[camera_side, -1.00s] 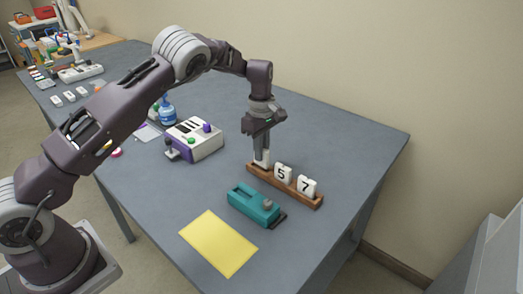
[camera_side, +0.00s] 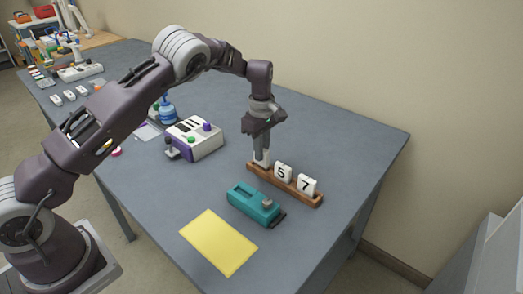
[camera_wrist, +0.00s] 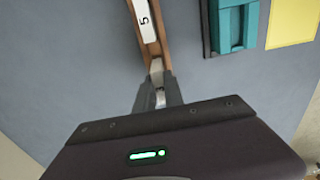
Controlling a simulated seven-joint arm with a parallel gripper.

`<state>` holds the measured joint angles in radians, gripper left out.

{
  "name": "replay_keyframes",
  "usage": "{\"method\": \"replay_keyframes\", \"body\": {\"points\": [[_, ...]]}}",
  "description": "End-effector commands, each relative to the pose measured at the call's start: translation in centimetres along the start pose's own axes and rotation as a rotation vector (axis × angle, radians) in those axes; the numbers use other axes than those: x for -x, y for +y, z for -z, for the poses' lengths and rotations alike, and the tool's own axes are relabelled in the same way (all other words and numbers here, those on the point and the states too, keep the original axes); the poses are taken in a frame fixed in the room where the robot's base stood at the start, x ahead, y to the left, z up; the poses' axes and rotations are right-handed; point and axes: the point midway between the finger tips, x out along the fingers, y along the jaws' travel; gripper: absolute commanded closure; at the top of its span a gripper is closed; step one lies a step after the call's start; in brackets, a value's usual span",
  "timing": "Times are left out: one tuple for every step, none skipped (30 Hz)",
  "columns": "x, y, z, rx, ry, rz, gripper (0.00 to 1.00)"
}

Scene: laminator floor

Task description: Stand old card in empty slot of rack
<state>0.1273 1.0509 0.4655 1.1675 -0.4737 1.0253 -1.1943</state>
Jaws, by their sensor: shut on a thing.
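A wooden rack (camera_side: 310,199) stands on the grey table and also shows in the wrist view (camera_wrist: 138,22). A white card marked 5 (camera_side: 283,174) and a white card marked 7 (camera_side: 306,186) stand in its middle and right slots. My gripper (camera_side: 261,156) points down over the rack's left end. It is shut on a white card (camera_side: 262,158), whose lower part shows at the left slot. In the wrist view the held card (camera_wrist: 157,68) is between the fingers, in line with the rack. The fingers hide its face, and I cannot tell if it is fully seated.
A teal device (camera_side: 250,203) lies in front of the rack, and a yellow sheet (camera_side: 218,242) lies nearer the table's front. A white and purple machine (camera_side: 195,138) stands to the left. The table right of the rack is clear.

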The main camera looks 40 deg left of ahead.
Motion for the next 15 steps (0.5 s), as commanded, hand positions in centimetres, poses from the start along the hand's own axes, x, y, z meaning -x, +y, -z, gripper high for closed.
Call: {"method": "replay_keyframes", "body": {"points": [[-0.02, 0.0, 0.0, 0.0, 0.0, 0.0, 1.0], [-0.05, 0.0, 0.0, 0.0, 0.0, 0.0, 1.0], [-0.09, 0.0, 0.0, 0.0, 0.0, 0.0, 1.0], [-0.13, -0.01, 0.0, 0.0, 0.0, 0.0, 1.0], [-0.17, -0.01, 0.0, 0.0, 0.0, 0.0, 1.0], [-0.24, -0.01, 0.0, 0.0, 0.0, 0.001, 1.0], [-0.29, -0.02, 0.0, 0.0, 0.0, 0.001, 1.0], [-0.33, -0.02, 0.0, 0.0, 0.0, 0.001, 1.0], [-0.4, -0.02, 0.0, 0.0, 0.0, 0.001, 1.0], [-0.44, -0.02, 0.0, 0.0, 0.0, 0.001, 1.0], [-0.49, -0.02, 0.0, 0.0, 0.0, 0.001, 1.0], [-0.56, -0.02, 0.0, 0.0, 0.0, 0.001, 1.0], [-0.6, -0.02, 0.0, 0.0, 0.0, 0.001, 1.0], [-0.65, -0.02, 0.0, 0.0, 0.0, 0.001, 1.0], [-0.71, -0.02, 0.0, 0.0, 0.0, 0.001, 1.0]]}}
